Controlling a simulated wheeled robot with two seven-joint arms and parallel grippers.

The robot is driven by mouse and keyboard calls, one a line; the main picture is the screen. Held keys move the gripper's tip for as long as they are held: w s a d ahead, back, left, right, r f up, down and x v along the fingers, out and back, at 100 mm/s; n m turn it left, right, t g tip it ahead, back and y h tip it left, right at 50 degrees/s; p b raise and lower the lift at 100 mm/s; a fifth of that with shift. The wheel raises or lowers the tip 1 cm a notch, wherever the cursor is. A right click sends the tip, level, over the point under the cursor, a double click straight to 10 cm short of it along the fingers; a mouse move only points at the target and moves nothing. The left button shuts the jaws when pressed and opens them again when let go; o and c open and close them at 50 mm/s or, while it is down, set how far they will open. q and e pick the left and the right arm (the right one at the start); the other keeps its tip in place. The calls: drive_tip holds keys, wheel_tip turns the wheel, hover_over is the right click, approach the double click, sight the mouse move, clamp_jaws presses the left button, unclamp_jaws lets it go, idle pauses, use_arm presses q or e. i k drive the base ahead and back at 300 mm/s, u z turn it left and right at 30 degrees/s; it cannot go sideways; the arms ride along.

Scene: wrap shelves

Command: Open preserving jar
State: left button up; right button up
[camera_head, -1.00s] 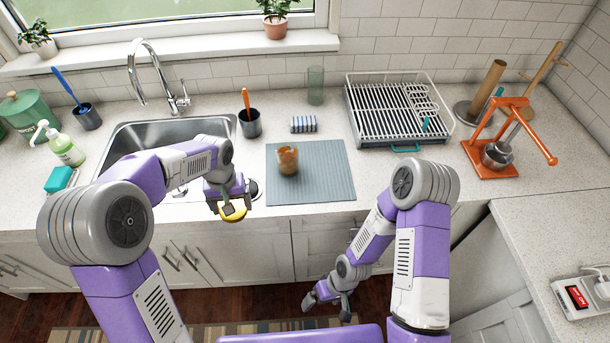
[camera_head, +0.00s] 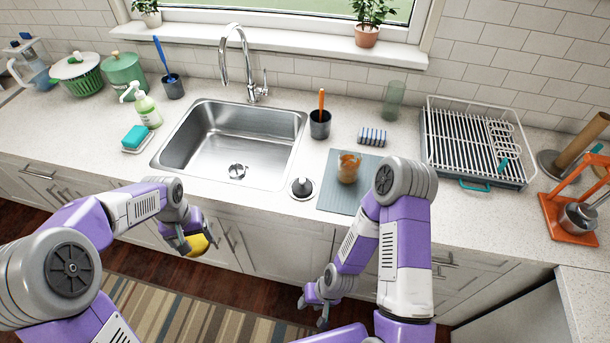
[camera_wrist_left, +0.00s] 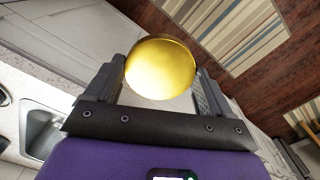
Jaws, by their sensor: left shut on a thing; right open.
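A preserving jar (camera_head: 348,168) with orange-brown contents stands upright on a grey-blue mat (camera_head: 336,199) on the counter, right of the sink. Its top appears open. My left gripper (camera_head: 197,241) is shut on a round yellow lid (camera_head: 200,245), held in front of the cabinets below the counter edge. In the left wrist view the gold lid (camera_wrist_left: 160,68) sits between the two fingers. My right gripper (camera_head: 314,309) is open and empty, low in front of the cabinets, well below the jar. My right arm passes close in front of the mat's right side.
The steel sink (camera_head: 185,150) lies left of the mat, with a dark stopper (camera_head: 301,187) between. A cup (camera_head: 320,124) with an orange-handled tool, a striped sponge (camera_head: 372,136) and a green glass (camera_head: 393,101) stand behind. A dish rack (camera_head: 432,150) is at right. A striped rug lies below.

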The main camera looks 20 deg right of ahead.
sight(349, 163)
drive_tip(key=u, duration=0.15)
drive_tip(key=k, duration=0.65)
drive_tip(key=z, duration=1.05)
drive_tip(key=i, duration=1)
drive_tip(key=z, duration=0.05)
